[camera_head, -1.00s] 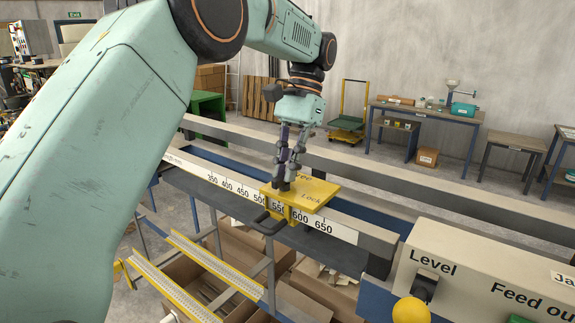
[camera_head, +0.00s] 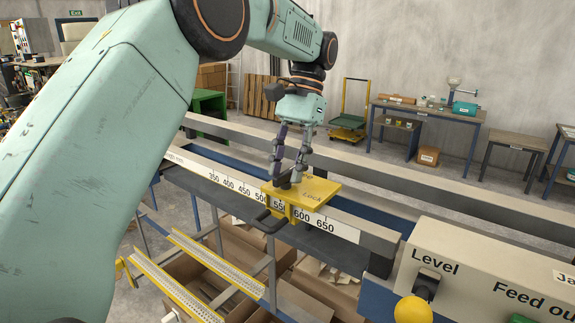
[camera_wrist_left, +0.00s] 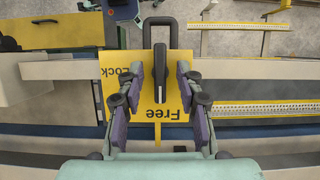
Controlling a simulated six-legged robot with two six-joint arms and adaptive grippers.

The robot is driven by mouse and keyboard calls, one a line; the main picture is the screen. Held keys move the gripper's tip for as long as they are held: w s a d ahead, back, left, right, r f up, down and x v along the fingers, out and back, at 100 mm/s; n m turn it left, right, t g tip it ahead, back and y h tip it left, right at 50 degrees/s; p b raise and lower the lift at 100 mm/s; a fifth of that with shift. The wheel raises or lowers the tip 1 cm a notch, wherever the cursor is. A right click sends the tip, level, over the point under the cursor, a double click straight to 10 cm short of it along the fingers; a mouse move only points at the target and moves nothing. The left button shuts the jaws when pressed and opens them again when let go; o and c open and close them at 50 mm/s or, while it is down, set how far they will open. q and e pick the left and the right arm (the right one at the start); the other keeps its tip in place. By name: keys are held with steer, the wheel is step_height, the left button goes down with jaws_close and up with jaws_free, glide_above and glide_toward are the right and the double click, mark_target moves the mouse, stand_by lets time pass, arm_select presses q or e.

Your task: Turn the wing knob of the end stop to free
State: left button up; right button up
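The end stop is a yellow plate (camera_head: 318,190) on the scaled rail, lettered Free and Lock, and it also shows in the left wrist view (camera_wrist_left: 140,118). Its dark wing knob (camera_wrist_left: 159,76) stands with its long side in line with the word Free, one end toward that word. In the head view the knob is small and partly hidden by the fingers. My left gripper (camera_head: 286,172) is over the plate. In the left wrist view its fingers (camera_wrist_left: 160,100) are spread, one on each side of the knob with gaps between. My right gripper is out of view.
The rail has a white number scale (camera_head: 228,184). A black handle (camera_head: 268,224) sticks out from the front of the end stop. A beige control box (camera_head: 480,270) with a yellow ball knob (camera_head: 412,310) stands at right. Open cardboard boxes (camera_head: 300,298) lie below.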

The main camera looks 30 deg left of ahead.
mark_target(287, 171)
arm_select(q)
step_height(287, 171, up, 10)
stand_by(0.5)
steer(key=shift+s+f, duration=0.1)
stand_by(0.4)
